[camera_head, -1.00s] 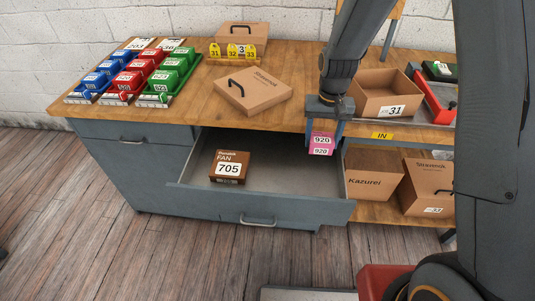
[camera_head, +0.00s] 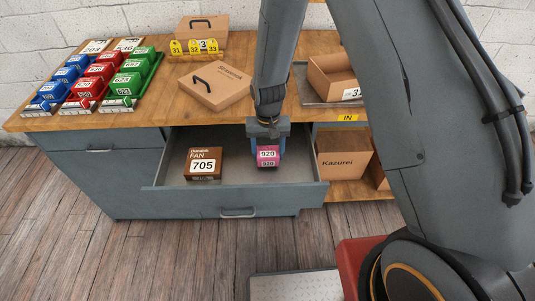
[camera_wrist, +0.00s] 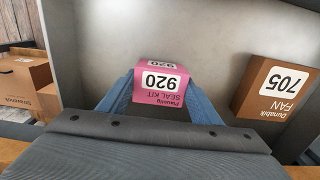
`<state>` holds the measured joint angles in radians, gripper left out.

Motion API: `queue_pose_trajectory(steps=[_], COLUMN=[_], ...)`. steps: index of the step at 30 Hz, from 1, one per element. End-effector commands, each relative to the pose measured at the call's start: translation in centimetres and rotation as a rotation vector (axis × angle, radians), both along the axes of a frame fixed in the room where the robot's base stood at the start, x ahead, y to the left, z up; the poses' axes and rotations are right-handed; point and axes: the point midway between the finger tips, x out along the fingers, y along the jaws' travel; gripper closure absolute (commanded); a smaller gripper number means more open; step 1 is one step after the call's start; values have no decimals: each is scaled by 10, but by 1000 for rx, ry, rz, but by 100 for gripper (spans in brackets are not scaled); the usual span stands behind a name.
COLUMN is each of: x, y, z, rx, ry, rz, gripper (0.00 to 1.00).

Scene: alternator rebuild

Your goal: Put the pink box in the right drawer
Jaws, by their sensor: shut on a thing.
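The pink box (camera_head: 268,157), labelled 920, is held between the blue fingers of my gripper (camera_head: 267,152). It is over the open right drawer (camera_head: 237,197), in the right half of its opening. In the wrist view the pink box (camera_wrist: 161,82) reads "SEAL KIT" and sits between both fingers (camera_wrist: 160,95), with the pale drawer floor (camera_wrist: 205,35) beyond it. I cannot tell whether its underside touches the floor. The brown fan box (camera_head: 203,163), labelled 705, lies in the drawer to the left; it also shows in the wrist view (camera_wrist: 277,95).
The worktop (camera_head: 150,112) above carries blue, red and green bins (camera_head: 135,75) and a cardboard case (camera_head: 214,86). The left drawer (camera_head: 98,137) is shut. Cardboard boxes (camera_head: 343,160) stand on a shelf right of the drawer. Drawer floor is clear between the two boxes.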

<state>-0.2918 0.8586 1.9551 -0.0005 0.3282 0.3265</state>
Motion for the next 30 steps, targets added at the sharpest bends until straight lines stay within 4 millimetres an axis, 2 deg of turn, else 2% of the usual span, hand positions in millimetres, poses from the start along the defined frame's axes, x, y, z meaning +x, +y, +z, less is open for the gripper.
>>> queue_pose_trajectory(steps=[4, 17, 18, 20, 30], x=[0, 0, 0, 0, 0], y=[0, 0, 0, 0, 0], z=[-12, -18, -17, -17, -15], rx=[0, 0, 0, 0, 0], ry=[0, 0, 0, -1, -1], rz=[0, 0, 0, 0, 0], gripper=[64, 64, 35, 25, 23])
